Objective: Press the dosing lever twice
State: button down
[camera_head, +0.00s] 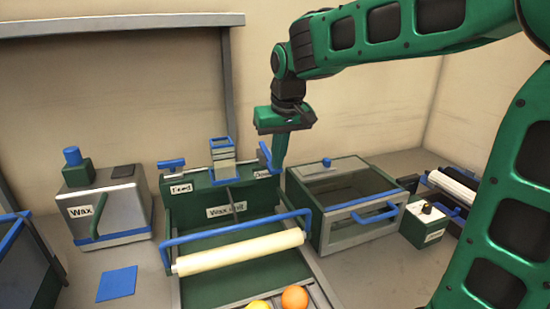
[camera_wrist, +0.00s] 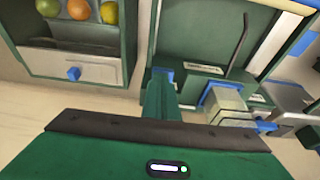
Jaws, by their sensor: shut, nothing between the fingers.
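The green wax unit (camera_head: 238,196) stands mid-bench, labelled "Wax unit". Its right blue lever (camera_head: 265,155) has a label beside it, partly hidden, that seems to begin with "Do". The left blue lever (camera_head: 171,163) is by the "Feed" label. My gripper (camera_head: 279,164) points down with its fingers together and empty, right beside the right lever. In the wrist view the green fingers (camera_wrist: 160,95) reach up to a blue piece of that lever (camera_wrist: 163,74). I cannot tell whether they touch it.
A blue-topped hopper (camera_head: 222,148) stands between the levers. A grey Wax canister (camera_head: 105,205) stands left. A glass-lidded box (camera_head: 345,205) stands close on the right.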

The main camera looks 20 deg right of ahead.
jog(key=shift+r, duration=0.7)
jog(key=shift+r, duration=0.55)
jog(key=v, duration=1.2)
jog(key=shift+s+r, duration=0.3)
jog(key=shift+s, duration=0.05)
dwell(1.5)
